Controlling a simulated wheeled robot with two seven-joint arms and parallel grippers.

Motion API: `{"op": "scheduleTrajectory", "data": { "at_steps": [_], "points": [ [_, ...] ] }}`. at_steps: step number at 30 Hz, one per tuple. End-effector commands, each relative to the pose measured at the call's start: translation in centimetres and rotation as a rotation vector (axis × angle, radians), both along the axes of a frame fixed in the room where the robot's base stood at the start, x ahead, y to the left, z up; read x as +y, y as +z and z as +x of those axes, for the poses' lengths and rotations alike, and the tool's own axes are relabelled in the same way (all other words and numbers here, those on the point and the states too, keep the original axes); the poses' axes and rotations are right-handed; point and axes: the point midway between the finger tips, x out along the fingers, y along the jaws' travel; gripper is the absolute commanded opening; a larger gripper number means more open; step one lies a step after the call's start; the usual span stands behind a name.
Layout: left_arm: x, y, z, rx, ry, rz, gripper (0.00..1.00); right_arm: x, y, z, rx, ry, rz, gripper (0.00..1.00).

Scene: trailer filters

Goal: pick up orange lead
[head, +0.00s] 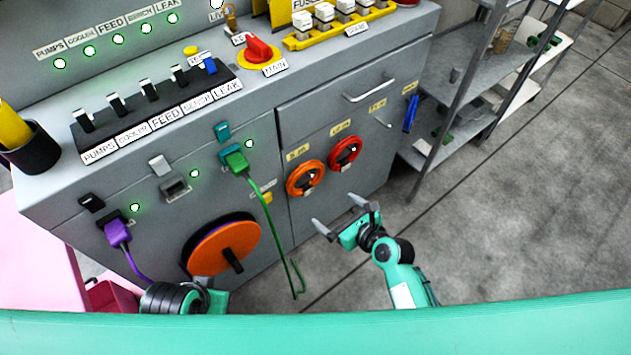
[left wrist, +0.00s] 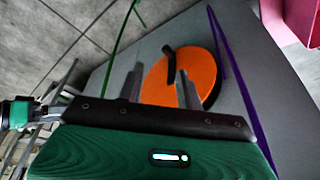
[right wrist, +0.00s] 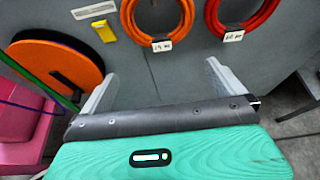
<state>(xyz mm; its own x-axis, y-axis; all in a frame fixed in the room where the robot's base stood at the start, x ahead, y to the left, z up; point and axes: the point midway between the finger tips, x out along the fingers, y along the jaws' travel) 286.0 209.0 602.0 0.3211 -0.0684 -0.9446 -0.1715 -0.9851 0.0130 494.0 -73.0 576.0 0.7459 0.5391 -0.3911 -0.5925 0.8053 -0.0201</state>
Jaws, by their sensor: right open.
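The orange lead (head: 291,182) hangs as a coil on the cabinet's front, left of a red coiled lead (head: 335,158). In the right wrist view the orange coil (right wrist: 130,22) is at the top, above a small white tag, and the red coil (right wrist: 212,14) is to its right. My right gripper (head: 337,216) is open and empty, below and in front of the coils, apart from them. Its fingers (right wrist: 158,82) are wide apart. My left gripper (left wrist: 160,88) faces the orange disc; its fingers are apart with nothing seen between them. In the head view it is largely hidden.
An orange disc with a black handle (head: 222,246) is on the cabinet front. A green plug (head: 236,162) trails a cable down left of the coils; a purple plug (head: 117,233) is farther left. Metal shelves (head: 452,100) stand at right. The floor (head: 530,200) there is clear.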

Motion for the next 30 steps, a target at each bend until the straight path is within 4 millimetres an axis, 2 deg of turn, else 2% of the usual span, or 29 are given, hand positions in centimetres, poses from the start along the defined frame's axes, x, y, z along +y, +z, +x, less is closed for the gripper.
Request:
{"op": "scheduleTrajectory", "data": {
  "at_steps": [5,11,15,23,30],
  "points": [
    [0.1,1.0,-0.3,-0.01,0.0,-0.002,0.36,1.1,-0.2,1.4,0.004,-0.007,0.027,1.0],
    [-0.2,2.0,-0.4,-0.05,-0.006,-0.013,0.36,3.2,-1.9,4.4,0.004,-0.006,0.024,1.0],
    [-1.1,1.6,0.4,-0.104,-0.021,-0.036,0.36,4.3,-2.6,5.9,0.003,-0.007,0.024,1.0],
    [-1.9,1.3,1.1,-0.154,-0.033,-0.057,0.36,5.1,-3.1,7.0,0.003,-0.005,0.021,1.0],
    [-3.7,0.6,2.5,-0.265,-0.057,-0.109,0.36,6.5,-4.0,9.3,0.002,-0.005,0.02,1.0]
  ]
}}
